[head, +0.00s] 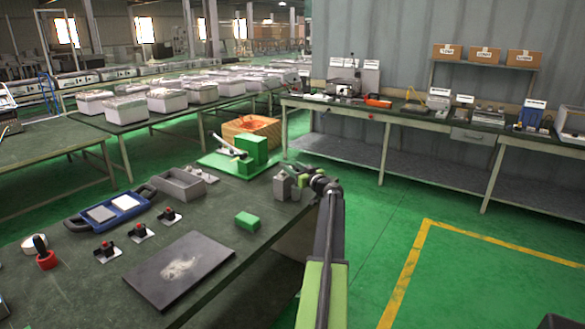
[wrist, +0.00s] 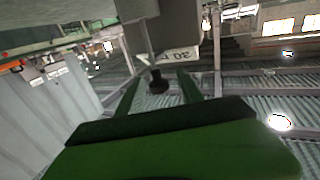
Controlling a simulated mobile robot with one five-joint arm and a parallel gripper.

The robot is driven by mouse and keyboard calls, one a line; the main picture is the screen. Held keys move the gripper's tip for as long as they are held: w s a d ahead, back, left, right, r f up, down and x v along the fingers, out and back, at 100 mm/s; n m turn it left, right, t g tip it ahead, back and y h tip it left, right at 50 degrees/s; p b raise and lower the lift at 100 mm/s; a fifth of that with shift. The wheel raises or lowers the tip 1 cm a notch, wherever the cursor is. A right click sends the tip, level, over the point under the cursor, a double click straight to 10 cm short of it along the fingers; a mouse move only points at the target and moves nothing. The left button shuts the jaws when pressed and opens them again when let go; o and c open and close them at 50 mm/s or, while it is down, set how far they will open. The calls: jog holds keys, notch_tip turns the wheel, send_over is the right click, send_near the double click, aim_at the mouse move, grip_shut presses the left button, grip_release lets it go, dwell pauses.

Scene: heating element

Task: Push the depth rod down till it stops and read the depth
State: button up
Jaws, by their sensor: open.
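In the wrist view, a dark round knob (wrist: 158,84) on a short stem shows between the two green fingers of my gripper (wrist: 160,88). It looks like the end of the depth rod, but I cannot tell for sure. A grey block (wrist: 180,25) with a pale label (wrist: 176,54) is just beyond it. My gripper is open; I see no finger touching the knob. In the head view, my gripper (head: 303,180) is at the bench's far right corner, by a small grey device (head: 283,187). The depth reading is not legible.
Open floor (head: 390,220) lies to the right.

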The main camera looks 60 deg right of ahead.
jog(key=v, duration=1.5)
jog(key=shift+s, duration=0.15)
